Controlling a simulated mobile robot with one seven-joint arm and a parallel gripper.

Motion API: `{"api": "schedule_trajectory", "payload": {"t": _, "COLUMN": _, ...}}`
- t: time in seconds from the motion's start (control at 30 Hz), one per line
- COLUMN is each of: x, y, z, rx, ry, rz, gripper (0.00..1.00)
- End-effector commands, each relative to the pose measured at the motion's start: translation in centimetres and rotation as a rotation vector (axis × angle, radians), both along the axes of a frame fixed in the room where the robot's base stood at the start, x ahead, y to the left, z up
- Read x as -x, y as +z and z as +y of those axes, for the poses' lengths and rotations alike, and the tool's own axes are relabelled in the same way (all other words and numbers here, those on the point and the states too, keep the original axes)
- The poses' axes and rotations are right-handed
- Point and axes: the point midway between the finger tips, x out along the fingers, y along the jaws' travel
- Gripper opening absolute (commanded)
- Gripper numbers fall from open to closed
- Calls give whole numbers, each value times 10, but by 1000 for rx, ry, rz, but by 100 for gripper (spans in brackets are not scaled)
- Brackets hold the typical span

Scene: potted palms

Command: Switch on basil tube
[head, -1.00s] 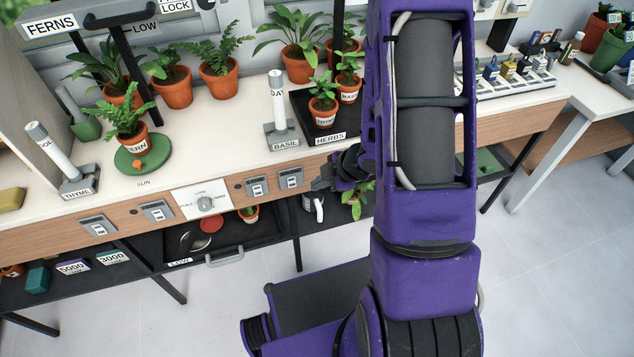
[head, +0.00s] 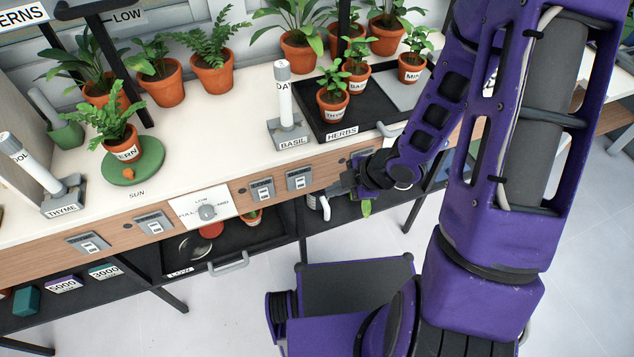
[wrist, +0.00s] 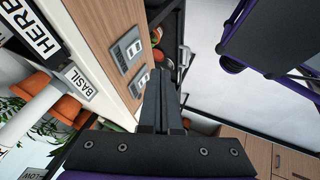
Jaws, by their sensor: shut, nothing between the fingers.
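The basil tube (head: 284,95) is a white tube with a grey cap, upright in a grey base labelled BASIL (head: 291,141) on the bench. In the wrist view the tube (wrist: 32,110) lies at lower left. Two grey rocker switches, a left one (head: 262,189) and a right one (head: 299,180), sit on the wooden bench front below it. They also show in the wrist view, one (wrist: 127,51) above the other (wrist: 140,82). My gripper (head: 338,192) is shut and empty, in front of the bench front, right of the right switch. Contact cannot be told.
A dial panel (head: 205,211) and more switches (head: 88,243) line the bench front leftward. The black herbs tray (head: 362,122) holds potted plants. The thyme tube (head: 28,160) and a fern on a green disc (head: 135,168) stand at left. A lower shelf holds a tray with a handle (head: 228,264).

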Motion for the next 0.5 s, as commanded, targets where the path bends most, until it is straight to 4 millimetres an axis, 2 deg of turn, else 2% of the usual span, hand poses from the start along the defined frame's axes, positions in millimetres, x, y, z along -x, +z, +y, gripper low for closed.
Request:
{"api": "schedule_trajectory", "payload": {"t": 0.37, "x": 1, "y": 0, "z": 1, "rx": 1, "ry": 7, "rz": -1, "gripper": 0}}
{"api": "schedule_trajectory", "payload": {"t": 0.5, "x": 0, "y": -6, "z": 4, "rx": 0, "ry": 7, "rz": 0, "gripper": 0}}
